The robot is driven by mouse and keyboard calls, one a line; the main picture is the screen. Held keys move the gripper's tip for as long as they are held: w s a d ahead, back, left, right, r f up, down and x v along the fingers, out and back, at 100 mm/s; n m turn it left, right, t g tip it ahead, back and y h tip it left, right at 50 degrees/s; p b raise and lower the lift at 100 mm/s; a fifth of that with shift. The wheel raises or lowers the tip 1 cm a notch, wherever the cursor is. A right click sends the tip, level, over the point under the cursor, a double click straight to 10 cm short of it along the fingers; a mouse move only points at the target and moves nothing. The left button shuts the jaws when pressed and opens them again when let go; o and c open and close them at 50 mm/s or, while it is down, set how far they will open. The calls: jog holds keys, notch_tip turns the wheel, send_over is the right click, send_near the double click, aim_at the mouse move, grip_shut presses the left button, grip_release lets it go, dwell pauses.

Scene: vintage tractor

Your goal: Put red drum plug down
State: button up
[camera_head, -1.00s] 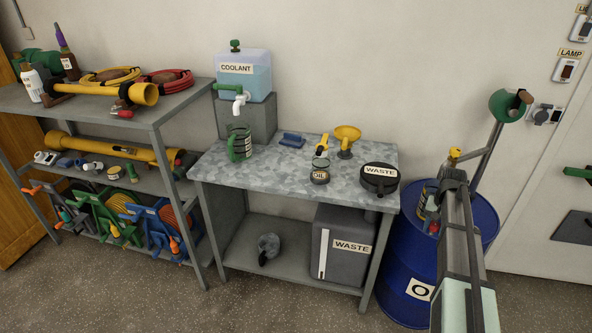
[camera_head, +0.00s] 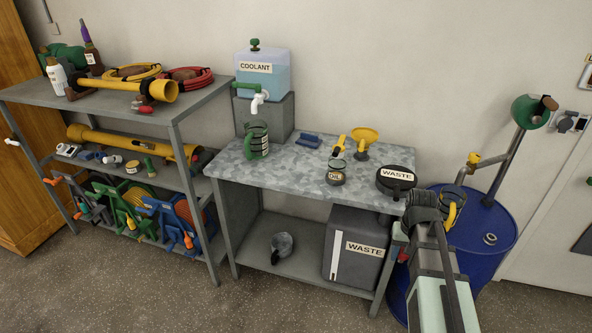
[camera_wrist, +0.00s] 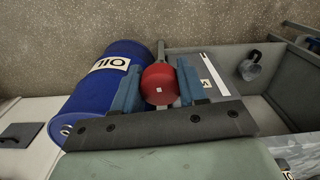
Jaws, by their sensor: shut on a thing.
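The red drum plug (camera_wrist: 158,84) is between the two blue-grey fingers of my gripper (camera_wrist: 158,78) in the wrist view. My gripper is shut on it and holds it in the air. A small red part shows in the head view (camera_head: 403,255) at the left side of my arm, close to the bench's right front corner. The blue oil drum (camera_head: 480,262) stands right of the bench, partly hidden by my arm. A small ring-shaped opening shows on its top. The drum lies to the left of the plug in the wrist view (camera_wrist: 92,92).
The workbench (camera_head: 290,172) bears a black waste pan (camera_head: 396,181), an oil jar (camera_head: 336,174), a yellow funnel (camera_head: 363,138) and a green jug (camera_head: 257,140). Its middle front is clear. A grey waste bin (camera_head: 352,258) stands on the lower shelf. A pump with yellow fittings (camera_head: 474,159) rises from the drum.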

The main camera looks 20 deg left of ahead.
jog(key=w+a+r+n, duration=0.2)
jog(key=w+a+r, duration=0.2)
jog(key=w+a, duration=0.85)
notch_tip(320, 180, up, 8)
jog(key=m, duration=0.4)
send_over(296, 169)
jog(key=shift+f, duration=4.5)
jog(key=o, duration=0.8)
jog(key=shift+f, duration=0.1)
